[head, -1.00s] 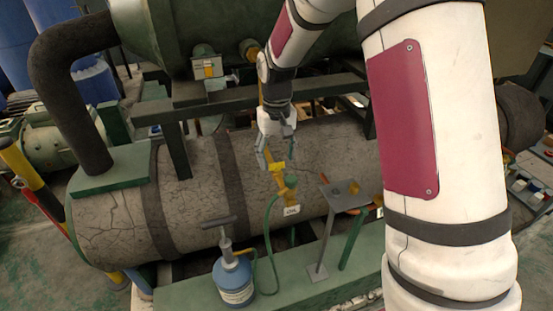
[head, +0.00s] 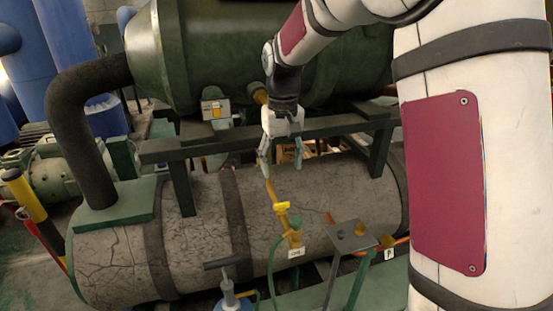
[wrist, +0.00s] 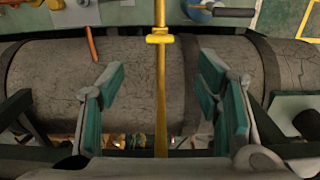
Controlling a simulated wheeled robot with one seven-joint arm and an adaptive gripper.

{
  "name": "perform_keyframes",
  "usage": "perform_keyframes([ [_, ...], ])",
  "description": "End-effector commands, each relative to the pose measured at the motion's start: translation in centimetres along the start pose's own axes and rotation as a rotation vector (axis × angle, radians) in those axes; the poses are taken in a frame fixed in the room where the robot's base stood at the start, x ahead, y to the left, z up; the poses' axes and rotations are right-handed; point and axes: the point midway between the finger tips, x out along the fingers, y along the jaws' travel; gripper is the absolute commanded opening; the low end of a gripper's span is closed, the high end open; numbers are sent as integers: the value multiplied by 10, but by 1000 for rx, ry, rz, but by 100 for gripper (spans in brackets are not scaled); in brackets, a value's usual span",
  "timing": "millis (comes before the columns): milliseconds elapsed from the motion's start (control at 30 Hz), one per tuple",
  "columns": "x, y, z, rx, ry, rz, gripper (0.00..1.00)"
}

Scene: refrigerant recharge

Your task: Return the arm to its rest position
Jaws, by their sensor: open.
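My gripper (head: 281,155) hangs from my white arm in the head view, pointing down, in front of the dark green frame and above the cracked grey cylinder. Its two fingers are apart, and nothing is between the pads. In the wrist view my gripper (wrist: 162,100) shows teal pads spread wide, with a yellow pipe (wrist: 160,75) running below and between them. The yellow valve handle (head: 282,206) stands below my gripper in the head view, apart from it. It also shows in the wrist view (wrist: 160,39).
The grey cylinder (head: 200,245) lies under a green frame beam (head: 330,128), with a large green tank (head: 210,55) above. A small metal stand (head: 351,236) is at the right. A blue bottle (head: 232,305) with a pump handle is at the bottom edge. A black pipe (head: 70,120) bends at the left.

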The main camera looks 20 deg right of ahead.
Motion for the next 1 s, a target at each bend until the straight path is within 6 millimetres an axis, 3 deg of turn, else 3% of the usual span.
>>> perform_keyframes([
  [167,-1,0,1,0,2,0,58],
  [367,-36,0,32,-3,61,2,58],
  [500,-67,1,72,-5,131,4,58],
  [700,-97,2,134,-8,229,5,58],
  [1000,-107,4,226,-13,374,4,58],
])
